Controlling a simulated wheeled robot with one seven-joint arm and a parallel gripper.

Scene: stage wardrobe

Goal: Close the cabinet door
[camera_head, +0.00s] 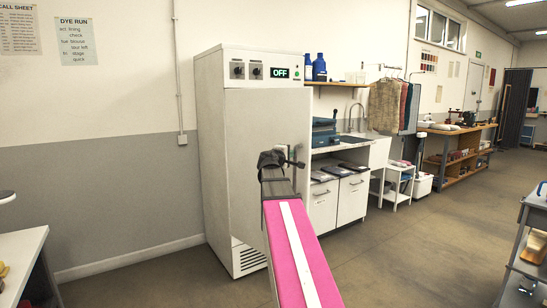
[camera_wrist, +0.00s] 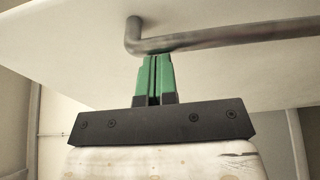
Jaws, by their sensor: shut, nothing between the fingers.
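The tall white cabinet (camera_head: 211,150) stands against the wall in the head view. Its door (camera_head: 255,125) reaches a little past the cabinet's right side and looks slightly ajar; the exact gap is unclear. In the wrist view the white door (camera_wrist: 75,45) fills the upper part, with a bent grey bar handle (camera_wrist: 230,38) on it. My gripper (camera_wrist: 155,58) has its green fingers together and empty, right at the handle near its bend. Whether they touch the bar or the door is unclear. In the head view my arm hides the door's lower right part.
A counter with a sink (camera_head: 345,144) and white lower cupboards (camera_head: 352,197) stands right of the cabinet. A grey shelf unit (camera_head: 520,235) is at the right edge, a white table (camera_head: 22,245) at lower left. The floor (camera_head: 420,255) between is clear.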

